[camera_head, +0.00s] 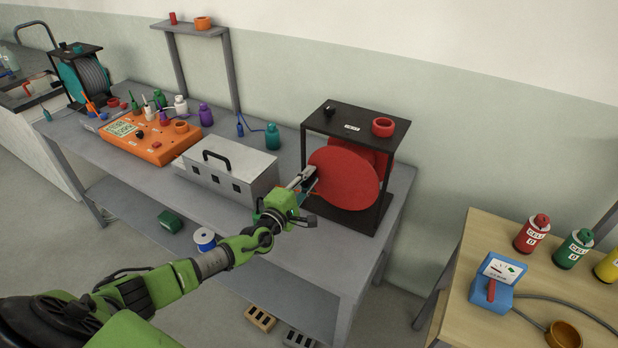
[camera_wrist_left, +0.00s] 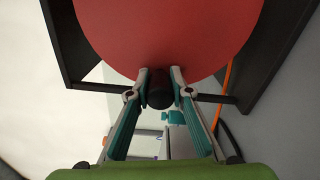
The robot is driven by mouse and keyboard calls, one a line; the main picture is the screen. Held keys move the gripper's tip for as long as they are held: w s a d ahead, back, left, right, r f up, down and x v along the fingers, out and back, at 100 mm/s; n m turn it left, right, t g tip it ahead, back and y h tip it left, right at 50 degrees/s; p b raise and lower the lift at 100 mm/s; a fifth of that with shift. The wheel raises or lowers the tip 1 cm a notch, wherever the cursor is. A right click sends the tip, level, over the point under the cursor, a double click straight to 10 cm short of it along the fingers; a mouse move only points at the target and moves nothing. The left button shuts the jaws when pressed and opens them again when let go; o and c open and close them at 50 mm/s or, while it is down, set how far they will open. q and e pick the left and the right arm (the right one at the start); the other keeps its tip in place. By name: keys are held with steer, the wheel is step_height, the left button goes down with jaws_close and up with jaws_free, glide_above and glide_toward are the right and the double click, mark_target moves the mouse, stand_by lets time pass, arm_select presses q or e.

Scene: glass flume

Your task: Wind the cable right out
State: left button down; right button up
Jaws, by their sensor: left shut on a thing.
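A red cable reel (camera_head: 345,182) hangs upright in a black open frame (camera_head: 350,128) at the right end of the grey bench. In the left wrist view the red disc (camera_wrist_left: 165,35) fills the top, and a short dark crank knob (camera_wrist_left: 159,92) sticks out from it. My left gripper (camera_head: 308,180) is at the left edge of the disc. Its fingers (camera_wrist_left: 160,88) are shut on the knob from both sides. An orange cable (camera_wrist_left: 228,75) shows beside the disc. How much cable is on the drum is hidden. My right gripper is in neither view.
A grey metal box (camera_head: 228,172) stands left of the reel, and an orange instrument (camera_head: 150,135) lies beyond it. A second reel (camera_head: 85,78) stands at the far left. A wooden table (camera_head: 475,255) with coloured bottles is at the right.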

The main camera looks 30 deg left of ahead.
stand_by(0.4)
arm_select(q)
steer(key=c, duration=1.8)
jaws_free()
steer(key=shift+r, duration=0.1)
steer(key=shift+s, duration=0.3)
steer(key=s, duration=1.1)
steer(key=shift+s+a, duration=0.2)
